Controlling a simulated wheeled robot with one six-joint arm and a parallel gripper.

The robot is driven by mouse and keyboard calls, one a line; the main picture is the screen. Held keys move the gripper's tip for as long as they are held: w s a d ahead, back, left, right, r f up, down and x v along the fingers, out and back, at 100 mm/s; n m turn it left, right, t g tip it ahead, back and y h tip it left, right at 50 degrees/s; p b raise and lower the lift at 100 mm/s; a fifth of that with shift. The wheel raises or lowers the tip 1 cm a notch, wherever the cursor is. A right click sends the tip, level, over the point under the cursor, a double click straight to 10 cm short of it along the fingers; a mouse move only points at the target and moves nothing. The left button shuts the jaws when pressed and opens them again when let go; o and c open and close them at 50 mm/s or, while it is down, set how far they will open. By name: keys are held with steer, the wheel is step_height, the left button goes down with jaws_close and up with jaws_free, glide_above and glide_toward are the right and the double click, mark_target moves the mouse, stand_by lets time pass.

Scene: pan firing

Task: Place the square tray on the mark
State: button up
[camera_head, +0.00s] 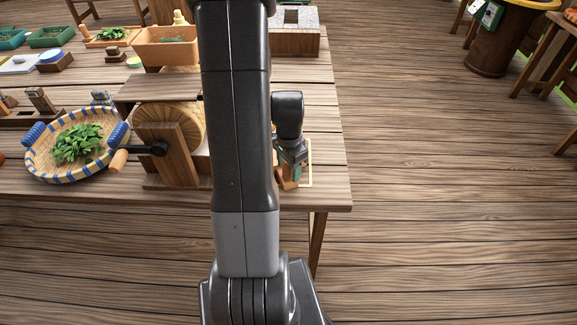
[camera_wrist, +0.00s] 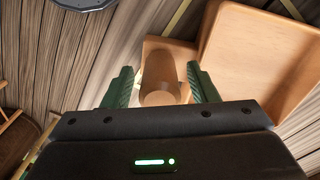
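The square tray (camera_wrist: 250,62) is light-brown wood with raised walls and fills the right of the wrist view. A brown round handle (camera_wrist: 162,72) stands out from a block at its left side. My gripper (camera_wrist: 161,85) has its two green fingers on either side of this handle, with a narrow gap showing at each side, so it looks open. In the head view my gripper (camera_head: 291,160) is low over the table's right end, and only a small brown piece (camera_head: 287,184) shows below it. The mark, a pale yellow outline (camera_head: 310,165), lies beside it, partly hidden by my arm.
A wooden stand with a drum and crank (camera_head: 172,150) is left of my arm. A woven basket of leaves (camera_head: 78,145) is further left. A box (camera_head: 296,40) stands at the back right. The table (camera_head: 335,188) ends just right of the mark.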

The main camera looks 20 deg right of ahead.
step_height(320, 180, up, 12)
steer(key=shift+r, duration=0.2)
stand_by(0.5)
steer(key=shift+o, duration=0.5)
